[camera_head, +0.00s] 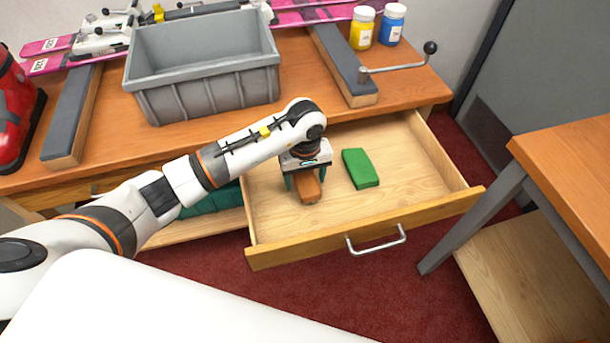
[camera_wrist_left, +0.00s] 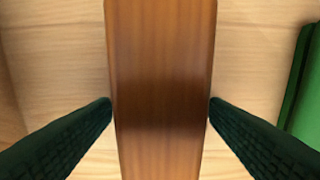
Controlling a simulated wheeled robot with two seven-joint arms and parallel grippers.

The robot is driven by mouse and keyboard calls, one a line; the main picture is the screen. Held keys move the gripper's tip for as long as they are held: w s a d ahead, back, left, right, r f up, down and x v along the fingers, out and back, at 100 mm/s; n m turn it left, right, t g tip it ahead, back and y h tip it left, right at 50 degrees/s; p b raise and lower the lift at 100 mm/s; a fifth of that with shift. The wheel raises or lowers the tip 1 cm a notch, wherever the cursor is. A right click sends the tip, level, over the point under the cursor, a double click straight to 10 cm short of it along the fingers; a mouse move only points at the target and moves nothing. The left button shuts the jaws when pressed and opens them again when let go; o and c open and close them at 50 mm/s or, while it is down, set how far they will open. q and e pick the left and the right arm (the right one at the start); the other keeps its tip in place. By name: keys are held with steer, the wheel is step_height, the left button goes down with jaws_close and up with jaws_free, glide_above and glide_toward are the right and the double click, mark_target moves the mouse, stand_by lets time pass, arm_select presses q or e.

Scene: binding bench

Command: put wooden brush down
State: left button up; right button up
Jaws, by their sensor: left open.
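The wooden brush (camera_head: 309,189) is a brown wooden block lying in the open drawer (camera_head: 415,165), left of a green block. In the left wrist view the brush (camera_wrist_left: 160,90) runs lengthwise between two dark green fingers. My left gripper (camera_head: 306,183) reaches down into the drawer over the brush, and it also shows in the left wrist view (camera_wrist_left: 160,112). Its jaws are open, with one finger close along each side of the brush. The brush's underside is hidden. My right gripper does not show in either view.
The green block (camera_head: 361,168) lies in the drawer right of the brush. A grey crate (camera_head: 205,70) stands on the bench above. A vise handle (camera_head: 400,68) juts out at the bench's right. Another table (camera_head: 575,160) is at right. The drawer's right part is clear.

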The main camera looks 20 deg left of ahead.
mark_target(305, 176)
arm_select(q)
steer(key=shift+r, duration=0.2)
step_height(305, 176, up, 12)
stand_by(0.4)
